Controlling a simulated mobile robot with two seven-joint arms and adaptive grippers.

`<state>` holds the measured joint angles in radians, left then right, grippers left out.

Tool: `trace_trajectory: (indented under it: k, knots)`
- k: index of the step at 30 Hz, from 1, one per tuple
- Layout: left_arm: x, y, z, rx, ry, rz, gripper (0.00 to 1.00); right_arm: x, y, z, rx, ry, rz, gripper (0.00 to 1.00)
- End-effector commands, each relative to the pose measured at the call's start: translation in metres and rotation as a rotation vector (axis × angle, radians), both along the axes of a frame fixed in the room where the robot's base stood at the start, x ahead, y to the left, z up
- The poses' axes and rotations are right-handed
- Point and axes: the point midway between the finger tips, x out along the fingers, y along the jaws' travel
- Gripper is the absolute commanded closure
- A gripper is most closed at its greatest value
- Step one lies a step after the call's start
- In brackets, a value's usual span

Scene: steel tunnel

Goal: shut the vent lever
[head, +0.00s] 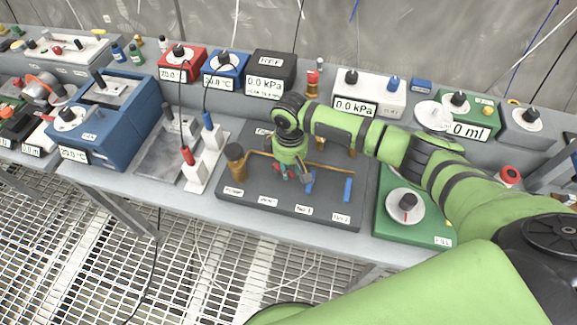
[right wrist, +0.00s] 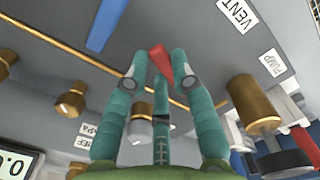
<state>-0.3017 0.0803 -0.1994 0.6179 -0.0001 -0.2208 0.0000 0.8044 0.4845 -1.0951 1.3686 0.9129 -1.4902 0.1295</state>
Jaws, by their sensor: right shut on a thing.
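A dark grey valve panel (head: 240,204) lies on the bench, with a brass pipe along it and labels at its front edge. The red vent lever (right wrist: 160,58) shows between my fingertips in the right wrist view, near the VENT label (right wrist: 238,14). My right gripper (head: 291,177) points down over the panel. In the right wrist view its teal fingers (right wrist: 160,72) are closed on the red lever. In the head view the gripper mostly hides this lever. My left gripper is not in view.
A blue lever (head: 310,182) stands close to the right of my gripper, another blue lever (head: 348,190) further right. A brass knob (head: 235,160) rises at the panel's left. A green box with a dial (head: 407,206) is at the right; gauges line the back.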

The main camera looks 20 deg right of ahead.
Motion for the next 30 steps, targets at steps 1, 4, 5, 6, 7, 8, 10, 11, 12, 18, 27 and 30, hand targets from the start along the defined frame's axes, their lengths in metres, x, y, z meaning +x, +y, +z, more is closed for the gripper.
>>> trace_trajectory:
  k: [1,4,5,6,7,8,10,11,12,18,27,30]
  knots:
    - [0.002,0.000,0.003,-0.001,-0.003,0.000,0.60,0.001,-0.001,0.002,0.001,-0.001,0.036,1.00]
    - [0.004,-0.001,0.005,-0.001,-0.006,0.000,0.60,0.004,-0.003,0.002,0.001,-0.001,0.111,1.00]
    - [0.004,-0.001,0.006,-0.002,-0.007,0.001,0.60,0.005,-0.004,0.002,0.001,-0.001,0.133,1.00]
    - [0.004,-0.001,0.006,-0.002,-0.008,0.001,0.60,0.006,-0.004,0.002,0.001,-0.002,0.160,1.00]
    - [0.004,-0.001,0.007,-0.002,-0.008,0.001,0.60,0.006,-0.005,0.002,0.001,-0.001,0.180,1.00]
    - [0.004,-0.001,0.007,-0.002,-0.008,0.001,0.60,0.007,-0.005,0.001,0.001,-0.001,0.199,1.00]
    - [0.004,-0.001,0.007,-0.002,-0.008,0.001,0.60,0.008,-0.006,0.001,0.001,-0.002,0.241,1.00]
    - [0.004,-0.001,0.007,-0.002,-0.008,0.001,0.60,0.009,-0.006,0.001,0.001,-0.002,0.258,1.00]
    - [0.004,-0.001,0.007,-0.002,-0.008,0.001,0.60,0.010,-0.007,0.001,0.001,-0.002,0.278,1.00]
    - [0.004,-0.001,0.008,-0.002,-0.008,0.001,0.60,0.012,-0.008,0.001,0.001,-0.003,0.348,1.00]
    - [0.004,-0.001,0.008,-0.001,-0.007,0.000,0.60,0.014,-0.008,0.001,0.001,-0.004,0.378,1.00]
    - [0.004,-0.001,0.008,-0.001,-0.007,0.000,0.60,0.014,-0.008,0.001,0.001,-0.004,0.378,1.00]
